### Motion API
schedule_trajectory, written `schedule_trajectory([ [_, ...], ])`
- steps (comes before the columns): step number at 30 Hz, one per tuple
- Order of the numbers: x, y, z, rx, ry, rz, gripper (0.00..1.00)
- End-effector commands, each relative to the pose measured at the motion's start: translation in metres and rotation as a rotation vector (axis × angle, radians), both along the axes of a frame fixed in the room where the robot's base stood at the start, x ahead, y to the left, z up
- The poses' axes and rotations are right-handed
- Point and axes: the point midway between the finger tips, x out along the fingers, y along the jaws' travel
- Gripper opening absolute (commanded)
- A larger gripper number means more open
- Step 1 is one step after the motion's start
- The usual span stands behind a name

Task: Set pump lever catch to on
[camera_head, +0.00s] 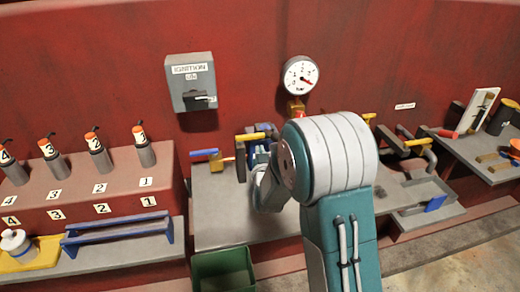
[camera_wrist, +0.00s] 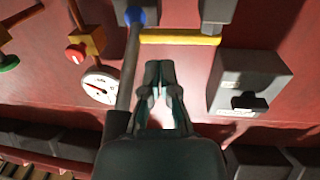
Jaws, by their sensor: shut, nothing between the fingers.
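My gripper (camera_wrist: 160,80) is shut and empty in the middle of the wrist view. A grey lever rod (camera_wrist: 128,75) with a blue ball end (camera_wrist: 135,16) runs just left of its fingers. A yellow bar (camera_wrist: 180,38) lies crosswise beyond the fingertips, between dark blocks. I cannot tell whether the fingers touch the rod or the bar. In the head view a yellow handle (camera_head: 250,136) and blue parts show at the bench, left of my arm; my arm hides my fingers and part of this fitting. No part is clearly marked as the catch.
A grey switch box (camera_head: 190,82) and a pressure gauge (camera_head: 300,75) are on the red wall; both show in the wrist view. A green bin (camera_head: 222,270) stands below. More handles and a right shelf (camera_head: 470,150) lie right.

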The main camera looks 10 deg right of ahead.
Motion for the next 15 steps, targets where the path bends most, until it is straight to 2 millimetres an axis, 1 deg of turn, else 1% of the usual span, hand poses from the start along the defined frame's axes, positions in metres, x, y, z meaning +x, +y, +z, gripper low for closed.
schedule_trajectory([
  [8, -0.036, -0.002, 0.000, 0.000, 0.002, 0.000, 0.00],
  [12, -0.061, -0.001, 0.000, -0.001, 0.002, 0.001, 0.00],
  [15, -0.075, -0.001, 0.000, -0.001, 0.002, 0.001, 0.00],
])
